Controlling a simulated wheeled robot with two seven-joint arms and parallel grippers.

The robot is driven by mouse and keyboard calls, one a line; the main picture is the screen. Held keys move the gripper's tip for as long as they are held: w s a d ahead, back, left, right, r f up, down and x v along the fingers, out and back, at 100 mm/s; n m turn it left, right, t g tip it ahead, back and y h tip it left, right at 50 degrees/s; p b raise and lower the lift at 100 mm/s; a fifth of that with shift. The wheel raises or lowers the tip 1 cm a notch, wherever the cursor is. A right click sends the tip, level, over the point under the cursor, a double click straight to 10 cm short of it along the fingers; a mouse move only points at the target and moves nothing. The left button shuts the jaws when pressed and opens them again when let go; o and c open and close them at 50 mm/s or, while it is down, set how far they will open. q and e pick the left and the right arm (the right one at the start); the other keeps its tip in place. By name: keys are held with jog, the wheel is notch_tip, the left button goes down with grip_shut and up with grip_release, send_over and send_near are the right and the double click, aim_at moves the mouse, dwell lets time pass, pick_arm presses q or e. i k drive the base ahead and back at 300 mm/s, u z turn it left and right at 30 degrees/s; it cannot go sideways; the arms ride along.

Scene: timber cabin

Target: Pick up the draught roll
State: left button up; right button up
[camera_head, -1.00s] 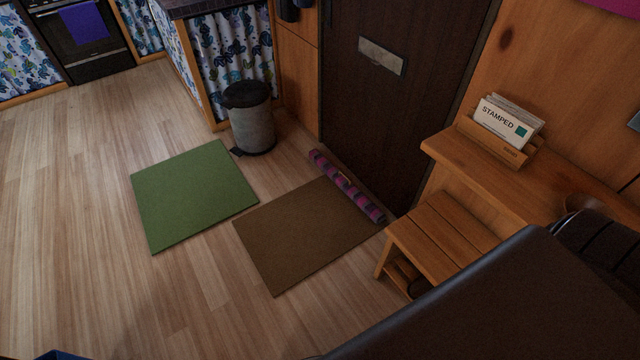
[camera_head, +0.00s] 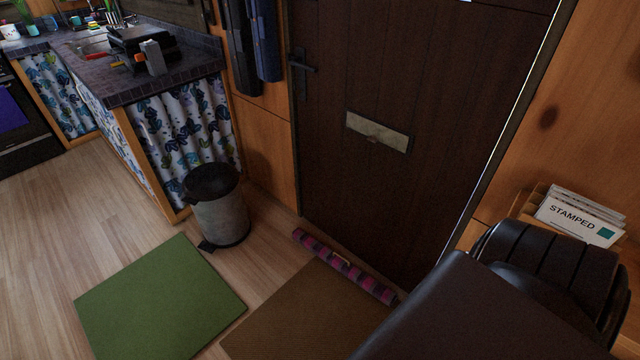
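The draught roll (camera_head: 345,265) is a long tube patterned in pink, purple and dark patches. It lies on the floor along the foot of the dark door (camera_head: 400,150), at the far edge of the brown mat. A small light tag or strap shows near its middle. Its right end is close to a dark part of my own arm in the lower right. Neither of my grippers is in view, so their state is not shown.
A green mat (camera_head: 160,305) and a brown mat (camera_head: 305,315) lie on the wooden floor. A grey pedal bin (camera_head: 219,213) stands left of the roll, beside the curtained counter (camera_head: 150,88). A letter rack with "STAMPED" envelopes (camera_head: 578,220) is at right.

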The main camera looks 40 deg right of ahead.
aim_at(373, 286)
jog(key=i, duration=1.2)
jog(key=z, duration=3.45)
